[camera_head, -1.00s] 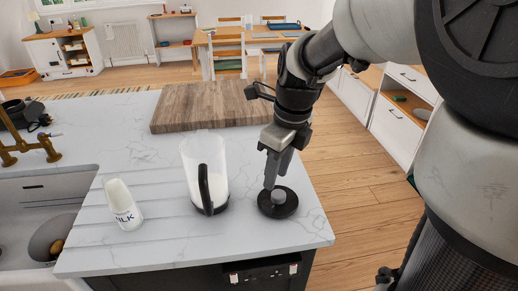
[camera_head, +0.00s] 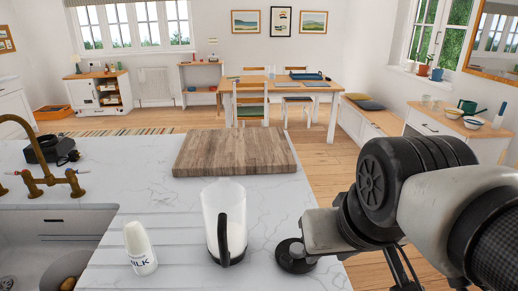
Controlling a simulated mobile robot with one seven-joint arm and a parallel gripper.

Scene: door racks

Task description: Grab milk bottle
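The milk bottle (camera_head: 140,248) is a small white bottle with dark "MILK" lettering. It stands upright on the white marble counter (camera_head: 185,270), left of a clear pitcher (camera_head: 224,222). A round black lid with a grey knob (camera_head: 297,255) lies flat on the counter to the right of the pitcher. My arm (camera_head: 400,205) reaches in from the right, and its end drops out of view at the bottom right.
A wooden cutting board (camera_head: 234,153) lies behind the pitcher. The sink (camera_head: 55,235) with a brass faucet (camera_head: 35,175) is left of the bottle. The counter's right edge is near the lid. A dining table (camera_head: 282,87) stands far behind.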

